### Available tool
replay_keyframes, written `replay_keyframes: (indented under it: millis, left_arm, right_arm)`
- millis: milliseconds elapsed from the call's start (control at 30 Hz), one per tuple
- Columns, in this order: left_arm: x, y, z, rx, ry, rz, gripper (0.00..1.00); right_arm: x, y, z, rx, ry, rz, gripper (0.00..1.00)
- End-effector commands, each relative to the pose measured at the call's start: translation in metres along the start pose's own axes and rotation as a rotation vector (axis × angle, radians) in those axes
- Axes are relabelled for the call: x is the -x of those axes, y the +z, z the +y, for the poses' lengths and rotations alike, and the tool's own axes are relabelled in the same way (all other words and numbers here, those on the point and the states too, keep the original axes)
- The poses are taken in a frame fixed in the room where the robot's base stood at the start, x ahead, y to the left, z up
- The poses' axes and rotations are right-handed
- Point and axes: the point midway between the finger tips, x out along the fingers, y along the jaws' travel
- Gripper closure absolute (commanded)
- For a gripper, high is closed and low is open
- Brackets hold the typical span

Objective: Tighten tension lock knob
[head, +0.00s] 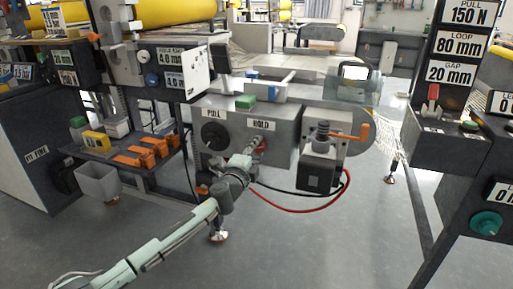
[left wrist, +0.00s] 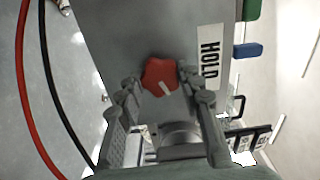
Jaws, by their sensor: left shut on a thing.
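A red star-shaped knob (head: 262,144) sits on the front of a grey box (head: 283,120), just below the HOLD label (head: 261,124). In the left wrist view the knob (left wrist: 160,75) has a pale mark on its face, and the HOLD label (left wrist: 209,50) is beside it. My left gripper (head: 254,155) reaches the knob from the front. In the left wrist view its fingers (left wrist: 157,80) are on either side of the knob, shut on it. My right gripper is not in view.
A black round knob (head: 214,136) sits by the PULL label, left of the red one. A motor unit with an orange lever (head: 350,137) is at the right; red and black cables (head: 300,209) hang below. A shelf with orange clips (head: 135,160) is at the left.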

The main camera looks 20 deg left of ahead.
Motion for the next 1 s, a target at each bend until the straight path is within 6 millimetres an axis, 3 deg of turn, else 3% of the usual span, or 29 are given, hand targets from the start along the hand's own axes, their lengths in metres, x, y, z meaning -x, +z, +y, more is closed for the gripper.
replay_keyframes:
  millis: [433, 1000]
  left_arm:
    - [0.0, 0.0, 0.001, -0.301, 0.002, 0.0, 0.93]
    - [0.0, 0.0, 0.001, -0.382, 0.002, 0.0, 0.93]
  right_arm:
    - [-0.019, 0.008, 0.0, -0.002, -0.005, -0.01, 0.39]
    - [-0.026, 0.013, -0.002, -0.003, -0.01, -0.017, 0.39]
